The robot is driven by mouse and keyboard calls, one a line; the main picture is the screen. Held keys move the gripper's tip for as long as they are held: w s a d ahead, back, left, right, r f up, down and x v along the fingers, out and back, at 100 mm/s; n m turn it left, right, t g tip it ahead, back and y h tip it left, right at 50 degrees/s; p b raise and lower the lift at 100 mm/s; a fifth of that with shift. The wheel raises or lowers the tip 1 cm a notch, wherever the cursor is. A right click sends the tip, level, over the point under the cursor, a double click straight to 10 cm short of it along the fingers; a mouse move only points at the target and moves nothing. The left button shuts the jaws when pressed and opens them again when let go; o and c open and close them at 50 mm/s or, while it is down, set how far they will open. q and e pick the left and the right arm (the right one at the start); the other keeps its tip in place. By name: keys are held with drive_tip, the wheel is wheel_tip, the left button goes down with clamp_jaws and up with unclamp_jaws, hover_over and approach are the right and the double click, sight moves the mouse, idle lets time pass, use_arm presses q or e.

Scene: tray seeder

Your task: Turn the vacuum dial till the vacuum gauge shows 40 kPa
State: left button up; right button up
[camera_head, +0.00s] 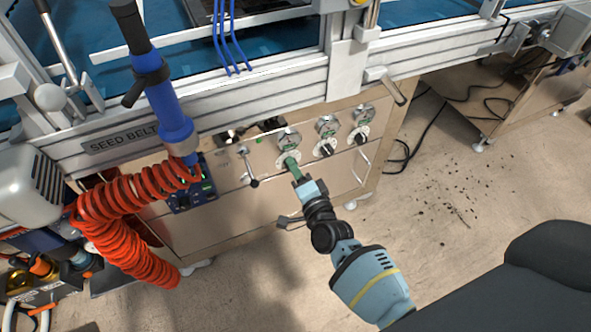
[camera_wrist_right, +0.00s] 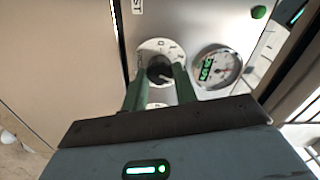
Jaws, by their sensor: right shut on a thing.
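My right gripper (camera_head: 291,163) reaches the leftmost of three dials on the front panel in the head view. In the right wrist view its green fingers (camera_wrist_right: 160,76) are closed on the dark knob of the dial (camera_wrist_right: 152,50), one on each side. A pale ring with marks surrounds the knob. The gauge (camera_head: 289,138) paired with this dial sits just above it; it also shows right of the fingers in the right wrist view (camera_wrist_right: 219,68). Its face has a red needle and a green display, too small to read. My left gripper is not in view.
Two more gauges, the middle one (camera_head: 327,126) and the right one (camera_head: 363,113), stand beside it, each above its own dial. A lever with a black knob (camera_head: 253,183) is left of the gripper. A coiled red hose (camera_head: 125,210) hangs further left.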

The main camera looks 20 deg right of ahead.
drive_tip(key=o, duration=1)
drive_tip(key=shift+c, duration=0.2)
drive_tip(key=s+p, duration=0.2)
drive_tip(key=s, duration=0.5)
drive_tip(key=shift+s+d, duration=0.15)
drive_tip(key=shift+s, duration=0.25)
